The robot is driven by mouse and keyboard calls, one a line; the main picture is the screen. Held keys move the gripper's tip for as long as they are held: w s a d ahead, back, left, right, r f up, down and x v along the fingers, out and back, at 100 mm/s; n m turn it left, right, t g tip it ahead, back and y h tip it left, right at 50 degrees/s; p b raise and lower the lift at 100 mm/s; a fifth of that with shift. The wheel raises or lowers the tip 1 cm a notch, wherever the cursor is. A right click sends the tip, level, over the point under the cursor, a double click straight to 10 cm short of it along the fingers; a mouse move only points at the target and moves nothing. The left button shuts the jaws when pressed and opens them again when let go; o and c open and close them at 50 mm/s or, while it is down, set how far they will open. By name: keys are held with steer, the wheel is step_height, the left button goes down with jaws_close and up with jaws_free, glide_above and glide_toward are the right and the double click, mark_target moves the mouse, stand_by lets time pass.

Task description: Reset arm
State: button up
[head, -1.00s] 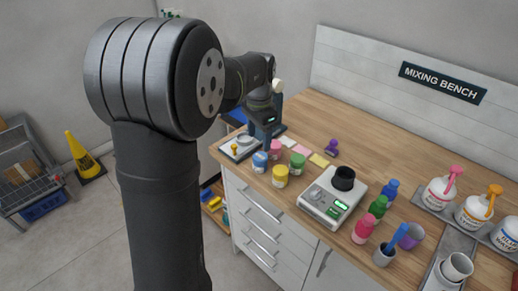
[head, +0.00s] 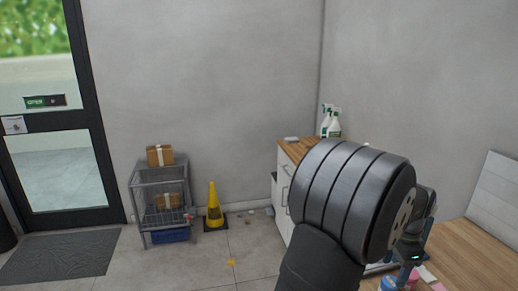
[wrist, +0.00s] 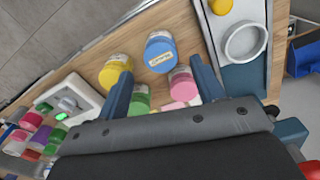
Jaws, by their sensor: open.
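My gripper (wrist: 161,67) is open above the wooden bench (wrist: 185,18) in the wrist view, with its two blue fingers apart and nothing held. A blue-lidded jar (wrist: 160,50) shows between and beyond the fingertips. A pink-lidded jar (wrist: 183,83) is beside the right finger, and a green-lidded jar (wrist: 140,99) is by the left one. A yellow-lidded jar (wrist: 114,72) stands left of the left finger. In the head view my gripper (head: 409,270) is at the lower right, partly cut off, behind my large dark arm joint.
In the wrist view, a grey tray with a round dish (wrist: 244,42) lies right of the gripper, and a white scale (wrist: 72,98) lies left. The head view shows a wire cart (head: 160,200), a yellow floor cone (head: 214,207), a glass door (head: 50,110) and open floor.

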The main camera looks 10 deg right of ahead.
mark_target(390, 282)
step_height(390, 282, down, 7)
steer(key=shift+r, duration=1.8)
